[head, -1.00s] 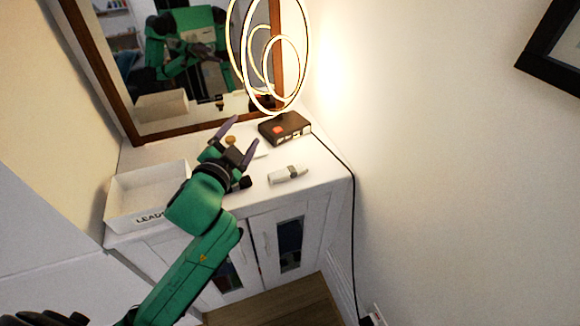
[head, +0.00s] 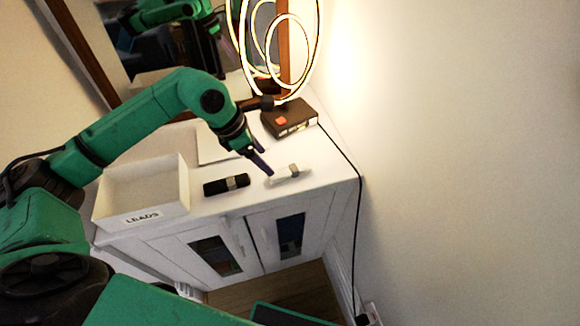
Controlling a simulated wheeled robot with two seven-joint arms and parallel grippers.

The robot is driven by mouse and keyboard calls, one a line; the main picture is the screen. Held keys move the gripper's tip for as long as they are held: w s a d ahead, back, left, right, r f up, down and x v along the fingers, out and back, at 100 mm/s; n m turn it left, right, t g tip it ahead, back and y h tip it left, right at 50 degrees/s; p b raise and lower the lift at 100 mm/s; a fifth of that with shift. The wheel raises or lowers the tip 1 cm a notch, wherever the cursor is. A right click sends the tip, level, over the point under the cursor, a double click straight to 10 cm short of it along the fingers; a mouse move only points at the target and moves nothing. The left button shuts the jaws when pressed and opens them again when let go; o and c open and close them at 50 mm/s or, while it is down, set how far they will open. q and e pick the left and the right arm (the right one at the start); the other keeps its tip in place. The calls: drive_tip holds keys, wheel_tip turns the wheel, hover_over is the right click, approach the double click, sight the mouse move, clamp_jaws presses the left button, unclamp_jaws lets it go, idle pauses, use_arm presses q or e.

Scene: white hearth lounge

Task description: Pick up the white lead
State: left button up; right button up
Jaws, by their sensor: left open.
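The white lead (head: 288,175), a small bundle with a grey band around it, lies on the white cabinet top (head: 262,200) near its front right. My left gripper (head: 264,163) is open and points down just to the left of the white lead, its visible purple finger close to the lead's left end. Whether it touches the lead I cannot tell. The second finger is largely hidden. My right gripper is not in view.
A black banded lead (head: 226,184) lies left of the white one. A white open box marked LEADS (head: 142,215) stands at the left. A dark box (head: 289,118) and ring lamp (head: 284,45) stand behind, before a mirror (head: 118,80). A black cable (head: 357,220) hangs at right.

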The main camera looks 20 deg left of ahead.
sight(278, 173)
use_arm(q)
drive_tip(key=p+x, duration=0.2)
drive_tip(key=x, duration=0.5)
drive_tip(key=shift+d+r, duration=0.1)
drive_tip(key=shift+d, duration=0.1)
drive_tip(key=shift+w+d+f, duration=0.1)
drive_tip(key=shift+w+f, duration=0.05)
drive_tip(key=shift+f, duration=0.25)
clamp_jaws()
